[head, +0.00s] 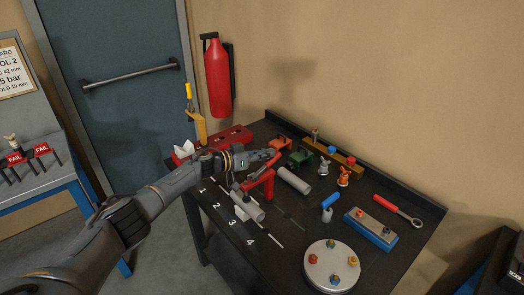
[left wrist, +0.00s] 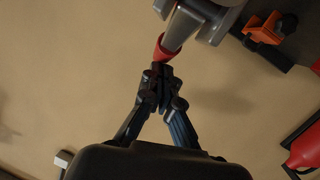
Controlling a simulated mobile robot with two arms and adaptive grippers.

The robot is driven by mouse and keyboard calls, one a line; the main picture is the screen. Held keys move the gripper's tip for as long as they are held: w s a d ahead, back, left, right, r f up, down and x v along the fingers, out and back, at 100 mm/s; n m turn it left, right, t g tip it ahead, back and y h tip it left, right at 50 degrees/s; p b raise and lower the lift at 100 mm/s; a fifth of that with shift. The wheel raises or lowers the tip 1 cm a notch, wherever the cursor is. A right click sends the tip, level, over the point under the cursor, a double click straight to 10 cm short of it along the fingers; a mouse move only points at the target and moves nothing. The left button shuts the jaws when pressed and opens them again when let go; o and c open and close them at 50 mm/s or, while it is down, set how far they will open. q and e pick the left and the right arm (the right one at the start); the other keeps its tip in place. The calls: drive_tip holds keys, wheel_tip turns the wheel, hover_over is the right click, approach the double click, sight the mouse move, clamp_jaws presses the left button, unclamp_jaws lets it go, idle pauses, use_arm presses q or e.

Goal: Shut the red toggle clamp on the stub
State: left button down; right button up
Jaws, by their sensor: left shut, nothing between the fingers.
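The red toggle clamp (head: 266,186) stands on the dark table in the head view, by a short grey cylinder (head: 251,208) that looks like the stub. My left gripper (head: 268,158) is above the clamp, its fingers shut with nothing between them. In the left wrist view the shut fingertips (left wrist: 162,72) are just below a red tip (left wrist: 165,47), probably the clamp's handle; whether they touch it I cannot tell. Whether the clamp is closed over the stub is too small to tell. My right gripper is not in view.
A loose grey cylinder (head: 293,180) lies right of the clamp. Behind are an orange block (head: 280,146) and a green block (head: 301,158). A round plate (head: 332,266), a blue block (head: 370,229) and a red-handled wrench (head: 398,210) occupy the right side.

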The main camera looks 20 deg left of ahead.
use_arm(q)
drive_tip(key=shift+w+d+f, duration=0.2)
drive_tip(key=shift+f, duration=0.25)
drive_tip(key=shift+w+d+f+g+y+p, duration=0.2)
drive_tip(key=shift+f+g+y+p, duration=0.2)
drive_tip(key=shift+f+g+p, duration=0.15)
drive_tip(key=shift+a+r, duration=0.1)
drive_tip(key=shift+r, duration=0.15)
drive_tip(key=s+a+r+p, duration=0.5)
drive_tip(key=a+r+p, duration=0.1)
drive_tip(key=r, duration=0.3)
drive_tip(key=shift+s+a+r, duration=0.15)
drive_tip(key=shift+s+a, duration=0.1)
drive_tip(key=shift+s, duration=0.05)
